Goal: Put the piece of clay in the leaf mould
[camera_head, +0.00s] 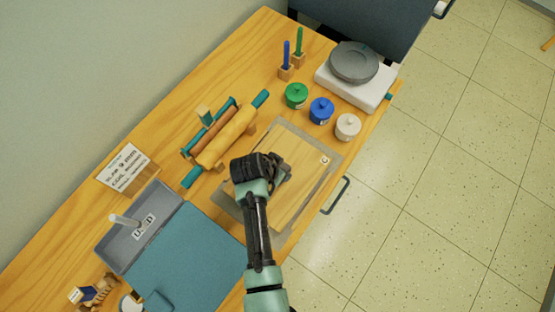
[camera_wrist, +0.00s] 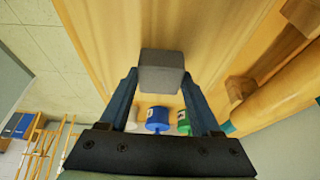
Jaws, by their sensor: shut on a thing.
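My gripper (camera_head: 275,178) is over the wooden board in the head view, and my own arm and wrist hide much of what is under it. In the wrist view my gripper (camera_wrist: 161,78) is shut on a grey block, the piece of clay (camera_wrist: 162,72), held between the fingertips. A bare wooden surface shows behind the clay; I cannot tell the gap between them. I cannot make out a leaf mould in either view.
The wooden board (camera_head: 300,155) lies on a grey mat (camera_head: 283,126) near the table's right edge. A rolling pin (camera_head: 226,137) lies left of it. Green (camera_head: 296,95), blue (camera_head: 321,110) and white (camera_head: 347,126) jars and a white scale (camera_head: 345,88) stand beyond. A grey tray (camera_head: 120,243) is lower left.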

